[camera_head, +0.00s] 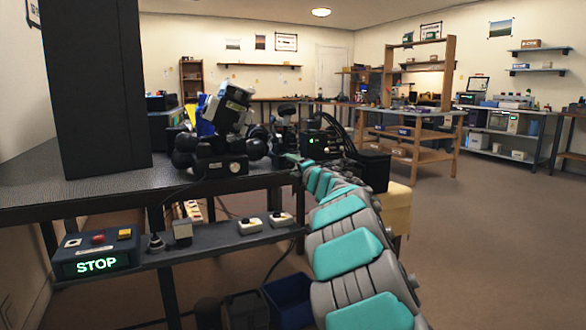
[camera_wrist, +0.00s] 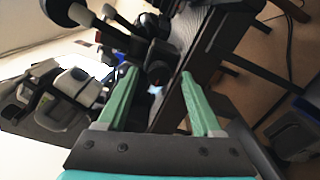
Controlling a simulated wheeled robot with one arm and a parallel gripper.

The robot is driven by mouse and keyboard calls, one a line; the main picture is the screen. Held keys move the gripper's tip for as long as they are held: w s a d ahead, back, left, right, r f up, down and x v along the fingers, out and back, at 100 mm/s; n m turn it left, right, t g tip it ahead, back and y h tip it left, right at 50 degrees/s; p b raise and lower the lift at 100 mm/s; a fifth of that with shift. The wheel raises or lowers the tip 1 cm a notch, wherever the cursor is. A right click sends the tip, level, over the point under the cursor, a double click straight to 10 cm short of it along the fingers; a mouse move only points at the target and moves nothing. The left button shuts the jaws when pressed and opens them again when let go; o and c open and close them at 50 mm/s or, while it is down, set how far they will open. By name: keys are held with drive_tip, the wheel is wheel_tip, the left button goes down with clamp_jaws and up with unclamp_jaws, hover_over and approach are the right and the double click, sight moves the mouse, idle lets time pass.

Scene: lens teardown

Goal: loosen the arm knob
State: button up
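A dark instrument (camera_head: 222,165) with a white-and-black tilted head (camera_head: 230,105) stands on the bench, with black rounded knob-like parts (camera_head: 185,143) at its sides. Another black knob-like part (camera_head: 287,110) tops the unit to its right. I cannot tell which of these is the arm knob. My gripper (camera_wrist: 158,72) is open, its two green fingers apart, pointing at dark parts by the bench edge. Nothing is clearly held. In the head view my arm reaches up to the bench edge, and the fingertips are too small to make out. The wrist view shows a dark rounded part (camera_wrist: 60,10) at upper left.
A black box with green lights (camera_head: 318,143) and cables stands close to my arm. A dark column (camera_head: 95,85) rises at left. A lower shelf holds a lit STOP box (camera_head: 97,255) and small switch boxes (camera_head: 250,226). The floor at right is clear.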

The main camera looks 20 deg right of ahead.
drive_tip(key=shift+s, duration=0.15)
drive_tip(key=s, duration=0.7)
drive_tip(key=shift+s+d, duration=0.15)
drive_tip(key=shift+s, duration=0.1)
idle(0.5)
